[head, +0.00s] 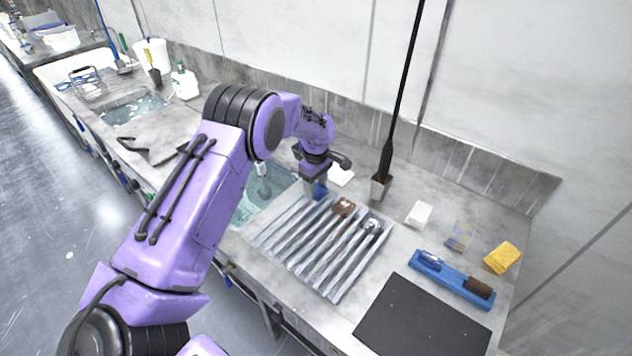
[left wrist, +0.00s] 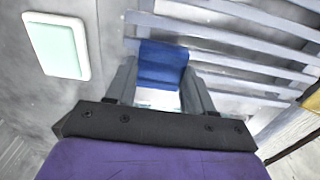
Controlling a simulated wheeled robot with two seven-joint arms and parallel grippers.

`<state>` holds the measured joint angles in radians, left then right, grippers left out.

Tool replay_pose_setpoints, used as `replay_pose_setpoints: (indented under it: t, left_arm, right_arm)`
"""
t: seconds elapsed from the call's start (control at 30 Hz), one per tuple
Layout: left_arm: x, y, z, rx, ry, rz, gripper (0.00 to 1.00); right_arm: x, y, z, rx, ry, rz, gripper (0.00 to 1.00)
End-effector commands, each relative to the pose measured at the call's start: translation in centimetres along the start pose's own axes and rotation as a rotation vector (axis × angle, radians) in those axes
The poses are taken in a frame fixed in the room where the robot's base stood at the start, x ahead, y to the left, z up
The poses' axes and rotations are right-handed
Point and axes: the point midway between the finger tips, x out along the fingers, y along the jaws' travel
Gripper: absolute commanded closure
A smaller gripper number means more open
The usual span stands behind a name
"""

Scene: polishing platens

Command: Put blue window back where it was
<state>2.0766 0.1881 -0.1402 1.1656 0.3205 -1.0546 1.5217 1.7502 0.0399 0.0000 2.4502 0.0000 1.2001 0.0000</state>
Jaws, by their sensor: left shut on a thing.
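The blue window (head: 320,190) is a small blue piece with a paler lower part. My left gripper (head: 316,186) is shut on it, near the far left edge of the slatted metal rack (head: 290,252). In the left wrist view the blue window (left wrist: 162,65) sits between the two fingers of the left gripper (left wrist: 160,82), with the rack's slats (left wrist: 240,58) behind it. I cannot tell whether it touches the rack or the counter. My right gripper is not in view.
A pale block (head: 341,176) lies beside the gripper. A sink basin (head: 265,192) is left of the rack. A brown piece (head: 344,207) and a dark-and-white piece (head: 371,226) sit on the rack. A blue tray (head: 450,279), yellow sponge (head: 502,258) and black mat (head: 420,325) lie right.

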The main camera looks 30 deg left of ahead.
Motion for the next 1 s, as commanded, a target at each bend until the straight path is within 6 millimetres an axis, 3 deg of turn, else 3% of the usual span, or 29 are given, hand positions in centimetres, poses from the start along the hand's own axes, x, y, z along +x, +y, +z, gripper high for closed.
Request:
replay_pose_setpoints:
  t: [0.27, 0.3, 0.37, 0.73, 1.0]
  left_arm:
    - [0.3, 0.0, 0.0, 0.001, 0.000, 0.000, 0.81]
    - [0.3, 0.0, 0.0, 0.001, 0.000, 0.000, 0.38]
    - [0.3, 0.0, 0.1, 0.001, 0.000, 0.000, 0.22]
    - [-0.5, 0.1, 0.1, 0.002, 0.000, 0.002, 0.22]
    - [-6.9, 0.1, 0.0, 0.001, 0.000, 0.005, 0.22]
  right_arm:
    - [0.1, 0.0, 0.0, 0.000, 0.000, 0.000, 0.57]
    - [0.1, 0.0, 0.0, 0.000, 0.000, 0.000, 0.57]
    - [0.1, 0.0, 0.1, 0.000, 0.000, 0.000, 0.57]
    - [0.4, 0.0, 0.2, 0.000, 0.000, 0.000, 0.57]
    - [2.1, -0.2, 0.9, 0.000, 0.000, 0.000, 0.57]
